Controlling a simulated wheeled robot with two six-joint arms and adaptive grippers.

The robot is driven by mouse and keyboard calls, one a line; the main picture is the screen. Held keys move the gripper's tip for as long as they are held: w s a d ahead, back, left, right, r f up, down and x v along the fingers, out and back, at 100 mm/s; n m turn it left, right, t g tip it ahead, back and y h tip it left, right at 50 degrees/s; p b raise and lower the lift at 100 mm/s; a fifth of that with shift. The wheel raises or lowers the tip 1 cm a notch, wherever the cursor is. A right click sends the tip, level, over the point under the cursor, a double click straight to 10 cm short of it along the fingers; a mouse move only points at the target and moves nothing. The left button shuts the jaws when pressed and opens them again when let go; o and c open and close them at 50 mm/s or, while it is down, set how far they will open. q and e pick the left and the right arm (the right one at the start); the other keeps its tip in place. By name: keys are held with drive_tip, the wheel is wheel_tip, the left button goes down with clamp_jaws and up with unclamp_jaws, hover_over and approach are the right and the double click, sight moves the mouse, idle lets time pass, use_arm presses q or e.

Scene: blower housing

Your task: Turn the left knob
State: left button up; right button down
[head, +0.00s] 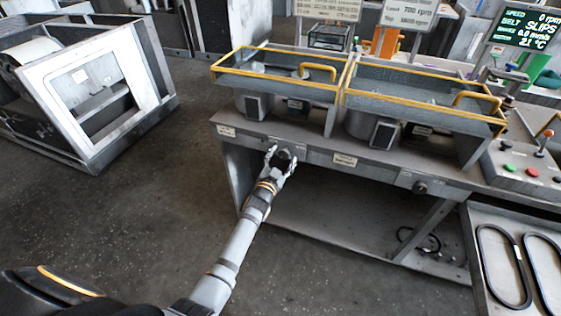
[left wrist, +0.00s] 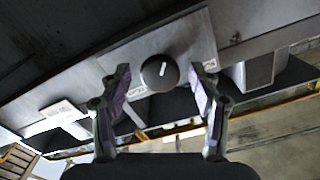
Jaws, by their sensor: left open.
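The left knob (left wrist: 159,72) is a round dark knob with a white pointer line, on the front panel of the grey bench. In the left wrist view it sits between the two fingers of my left gripper (left wrist: 162,82), with a gap on each side. The pointer line stands nearly upright in that view, leaning slightly. In the head view my left gripper (head: 282,157) is open at the bench front, its fingers around the knob and partly hiding it. A second dark knob (head: 420,187) is on the same panel farther right. My right gripper is not in view.
The bench (head: 310,150) carries yellow-edged guards (head: 410,101) over the blower units. A button box (head: 525,168) and a tray with black belts (head: 500,262) stand at the right. A grey housing (head: 85,95) stands on the floor at left. The floor before the bench is clear.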

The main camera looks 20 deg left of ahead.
use_arm(q)
drive_tip(key=s, duration=1.2)
drive_tip(key=shift+a, duration=0.2)
drive_tip(key=s+a+f+n+g+y+p, duration=0.15)
drive_tip(key=s+f+g, duration=0.4)
drive_tip(key=f, duration=0.95)
drive_tip(key=s+a+f+n+g+h+p, duration=0.1)
drive_tip(key=s+a+f+g, duration=0.15)
drive_tip(key=s+f, duration=0.95)
drive_tip(key=s+a+f+g, duration=0.1)
drive_tip(key=s+f+g, duration=0.2)
drive_tip(key=s+f, duration=0.2)
drive_tip(key=s+a+f+n+g, duration=0.1)
drive_tip(key=s+f+g, duration=0.2)
drive_tip(key=s, duration=0.9)
drive_tip(key=s+a+f+n+g, duration=0.1)
drive_tip(key=s+a+f+g, duration=0.1)
drive_tip(key=s+f, duration=0.7)
drive_tip(key=shift+s+g+y+p, duration=0.25)
drive_tip(key=shift+g+y+p, duration=0.15)
drive_tip(key=shift+y, duration=0.05)
drive_tip(key=shift+d, duration=0.1)
